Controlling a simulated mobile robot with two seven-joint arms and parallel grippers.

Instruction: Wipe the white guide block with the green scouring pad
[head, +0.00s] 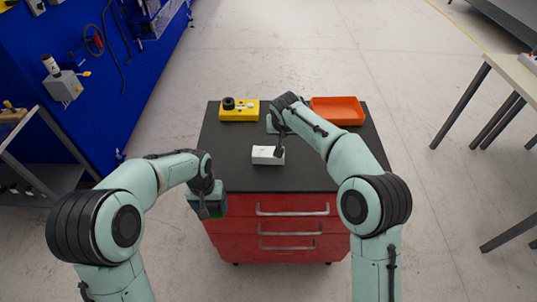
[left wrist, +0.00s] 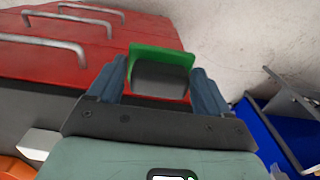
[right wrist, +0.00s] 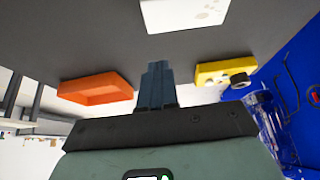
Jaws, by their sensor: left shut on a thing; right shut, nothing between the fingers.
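The white guide block (head: 263,155) lies on the dark top of the red cabinet, near the middle. It also shows at the top edge of the right wrist view (right wrist: 188,12). The green scouring pad (left wrist: 160,56) has a dark grey block on it, and my left gripper (left wrist: 160,84) is shut on that. In the head view my left gripper (head: 205,210) hangs at the cabinet's front left corner, apart from the block, and mostly hides the pad. My right gripper (head: 279,150) is shut and empty, close by the block's right end; I cannot tell whether they touch.
A yellow box (head: 240,113) with a black knob stands at the back left of the cabinet top (head: 225,165). An orange tray (head: 338,110) stands at the back right. Red drawers with metal handles (head: 292,209) face the front. The left part of the top is clear.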

